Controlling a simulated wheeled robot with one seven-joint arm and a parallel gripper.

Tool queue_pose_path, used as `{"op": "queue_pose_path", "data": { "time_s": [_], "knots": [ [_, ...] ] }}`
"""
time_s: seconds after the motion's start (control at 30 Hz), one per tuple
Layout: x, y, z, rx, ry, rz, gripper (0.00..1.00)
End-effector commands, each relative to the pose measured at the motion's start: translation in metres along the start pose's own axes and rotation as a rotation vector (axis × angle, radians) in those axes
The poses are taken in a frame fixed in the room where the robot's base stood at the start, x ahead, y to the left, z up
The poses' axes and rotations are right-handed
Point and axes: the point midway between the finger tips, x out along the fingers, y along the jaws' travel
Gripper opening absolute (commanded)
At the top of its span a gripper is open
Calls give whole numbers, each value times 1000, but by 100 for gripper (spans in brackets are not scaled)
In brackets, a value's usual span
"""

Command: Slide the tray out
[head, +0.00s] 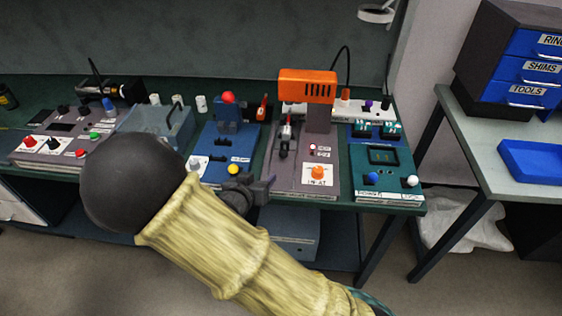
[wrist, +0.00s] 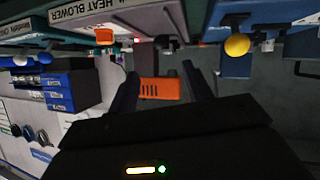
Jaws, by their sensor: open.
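Which part is the tray is not certain. The blue station (head: 226,150) on the bench has a red knob on top and a yellow knob (head: 234,169) at its front; the yellow knob also shows in the wrist view (wrist: 237,45). A shallow blue tray (head: 532,160) lies on the side table at the right, far from my gripper. My gripper (head: 262,188) is at the bench's front edge, just right of the yellow knob. In the wrist view my gripper (wrist: 160,78) has its two dark fingers apart, with nothing held between them.
The heat blower station with its orange head (head: 307,85) and orange knob (head: 317,172) stands just right of my gripper. A teal panel (head: 388,175) sits farther right. A clear-lidded box (head: 155,125) is left. A grey box (head: 290,228) is under the bench.

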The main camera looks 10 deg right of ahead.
Motion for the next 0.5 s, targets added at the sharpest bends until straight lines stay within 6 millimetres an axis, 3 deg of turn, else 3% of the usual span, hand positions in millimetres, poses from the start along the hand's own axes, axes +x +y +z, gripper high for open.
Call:
{"op": "queue_pose_path", "data": {
  "time_s": [0.5],
  "knots": [
    [0,-1,-3,1,54,27,50]
  ]
}}
